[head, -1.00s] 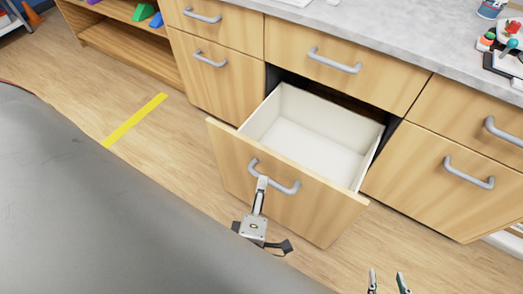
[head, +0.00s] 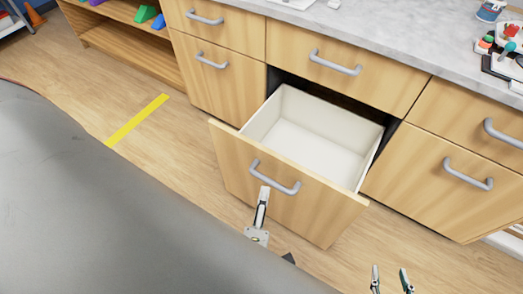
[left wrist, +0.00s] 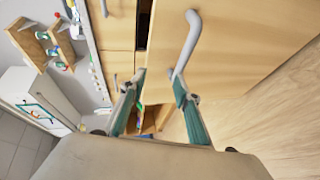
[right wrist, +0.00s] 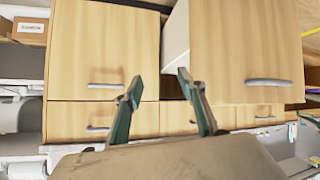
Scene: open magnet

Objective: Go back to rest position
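The lower middle drawer (head: 240,172) stands pulled out, with its white inside (head: 315,140) empty. Its grey handle (head: 272,178) also shows in the left wrist view (left wrist: 190,40), just beyond my right-hand finger there. My left gripper (head: 264,190) is just below the handle, apart from it; in the left wrist view its fingers (left wrist: 159,78) are spread with nothing between them. My right gripper (head: 390,270) is at the bottom edge of the head view, in front of the cabinet; in the right wrist view its fingers (right wrist: 159,78) are open and empty.
A grey worktop (head: 390,30) runs above the closed drawers, with small items at the right end. Wooden shelves (head: 110,45) stand at the upper left. A yellow strip (head: 137,120) marks the floor, which is clear left of the drawer.

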